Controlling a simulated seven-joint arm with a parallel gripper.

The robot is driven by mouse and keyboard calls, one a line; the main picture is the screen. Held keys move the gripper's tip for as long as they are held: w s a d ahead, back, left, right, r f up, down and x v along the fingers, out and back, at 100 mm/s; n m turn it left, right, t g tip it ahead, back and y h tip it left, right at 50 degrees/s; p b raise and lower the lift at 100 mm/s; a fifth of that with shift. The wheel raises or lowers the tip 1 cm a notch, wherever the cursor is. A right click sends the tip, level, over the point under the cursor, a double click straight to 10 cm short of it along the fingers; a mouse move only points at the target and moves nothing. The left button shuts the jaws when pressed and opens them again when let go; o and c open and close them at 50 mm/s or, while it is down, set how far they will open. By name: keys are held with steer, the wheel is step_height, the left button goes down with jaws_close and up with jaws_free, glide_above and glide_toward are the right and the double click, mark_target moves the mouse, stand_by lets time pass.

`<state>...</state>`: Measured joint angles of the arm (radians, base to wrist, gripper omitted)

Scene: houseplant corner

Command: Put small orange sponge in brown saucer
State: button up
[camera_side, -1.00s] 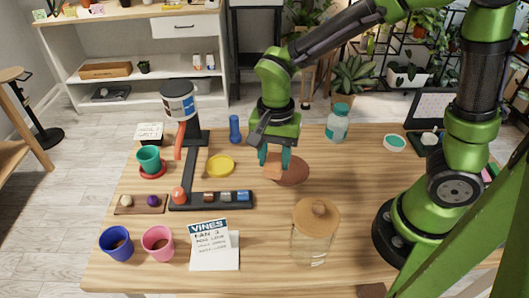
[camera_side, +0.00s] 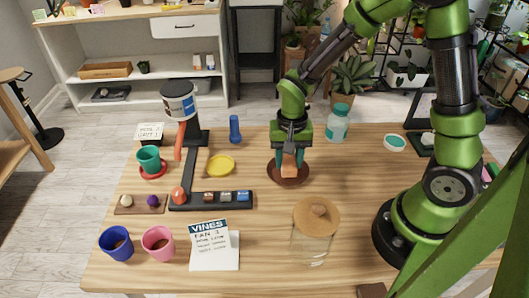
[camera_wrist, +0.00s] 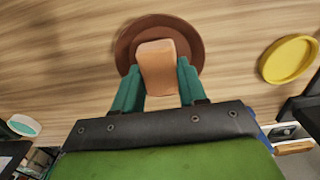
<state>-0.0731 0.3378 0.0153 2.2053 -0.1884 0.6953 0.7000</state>
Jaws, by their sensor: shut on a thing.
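The small orange sponge (camera_side: 289,166) is between the teal fingertips of my gripper (camera_side: 291,160), which is shut on it. In the side view the sponge is over the brown saucer (camera_side: 277,178). The wrist view shows the sponge (camera_wrist: 157,68) between the fingers (camera_wrist: 158,85), with the saucer (camera_wrist: 190,40) behind it and its rim showing around the sponge's far end and sides. I cannot tell whether the sponge touches the saucer.
A yellow dish (camera_side: 220,166) lies left of the saucer. A blue cylinder (camera_side: 235,129) and a teal-lidded jar (camera_side: 337,124) stand farther back. A glass jar with a wooden lid (camera_side: 316,218) stands in front.

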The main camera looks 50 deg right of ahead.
mark_target(289, 161)
steer(key=shift+f, duration=0.45)
steer(key=shift+f, duration=0.1)
steer(key=o, duration=1)
step_height(289, 161, up, 12)
steer(key=shift+s+a+r+n+t+y, duration=0.1)
steer(key=shift+s+r+n+t+y, duration=0.25)
steer(key=shift+s+r+n+t, duration=0.8)
steer(key=shift+s+a+r+n+t+y, duration=0.1)
steer(key=shift+s+r+n+t+y, duration=0.3)
steer(key=shift+s+r+t, duration=1.3)
steer(key=shift+s+a+r+n+t+y, duration=0.1)
steer(key=shift+s+r+n+t+y, duration=0.15)
steer(key=shift+s+r+n+t, duration=1.2)
step_height(289, 161, up, 2)
steer(key=shift+s+r+m+g, duration=0.1)
steer(key=shift+s+m+g, duration=0.05)
steer(key=shift+m+g, duration=0.45)
